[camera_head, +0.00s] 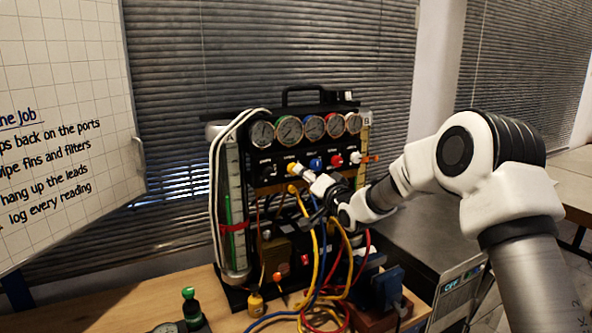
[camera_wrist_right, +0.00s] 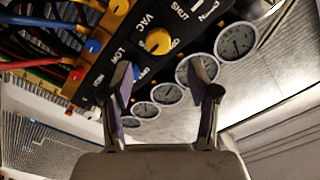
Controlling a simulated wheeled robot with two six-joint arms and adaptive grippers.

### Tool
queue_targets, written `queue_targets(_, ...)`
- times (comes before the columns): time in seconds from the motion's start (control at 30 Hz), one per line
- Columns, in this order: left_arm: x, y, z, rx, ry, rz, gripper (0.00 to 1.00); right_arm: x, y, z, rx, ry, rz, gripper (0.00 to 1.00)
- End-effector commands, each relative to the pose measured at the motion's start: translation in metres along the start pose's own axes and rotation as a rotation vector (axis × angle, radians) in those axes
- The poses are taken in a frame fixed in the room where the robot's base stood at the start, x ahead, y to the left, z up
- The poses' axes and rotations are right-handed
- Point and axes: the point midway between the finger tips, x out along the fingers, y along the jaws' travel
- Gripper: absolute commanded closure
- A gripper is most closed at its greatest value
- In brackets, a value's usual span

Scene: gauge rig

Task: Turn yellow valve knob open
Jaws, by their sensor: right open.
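The yellow valve knob (camera_head: 293,168) is at the left of a row of coloured knobs on the black gauge panel (camera_head: 270,172). In the right wrist view the yellow knob (camera_wrist_right: 158,41) sits beside the VAC label, a little beyond and between my fingertips. My right gripper (camera_wrist_right: 168,77) is open and empty, with its two dark fingers spread and apart from the knob. In the head view my right gripper (camera_head: 318,184) is at the panel front, close to the knob; its fingers are hard to make out there. My left gripper is not in view.
Round gauges (camera_head: 312,127) line the panel top. Blue (camera_head: 316,164) and red (camera_head: 337,160) knobs sit right of the yellow one. Yellow, blue and red hoses (camera_head: 322,265) hang below the panel. A green-topped item (camera_head: 190,305) stands on the wooden table (camera_head: 130,302).

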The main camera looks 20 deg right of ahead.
Motion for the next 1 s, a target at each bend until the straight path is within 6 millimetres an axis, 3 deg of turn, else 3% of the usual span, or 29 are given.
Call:
queue_targets(0.3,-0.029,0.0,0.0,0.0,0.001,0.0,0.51,0.057,-0.001,0.001,-0.004,-0.004,0.002,0.4)
queue_targets(0.67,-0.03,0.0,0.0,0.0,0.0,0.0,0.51,0.068,0.001,0.003,-0.002,-0.004,0.002,0.4)
queue_targets(0.83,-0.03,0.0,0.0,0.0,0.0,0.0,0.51,0.068,0.001,0.003,-0.002,-0.004,0.003,1.0)
queue_targets(1.0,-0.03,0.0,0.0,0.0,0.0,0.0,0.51,0.068,0.001,0.003,-0.003,-0.004,0.003,1.0)
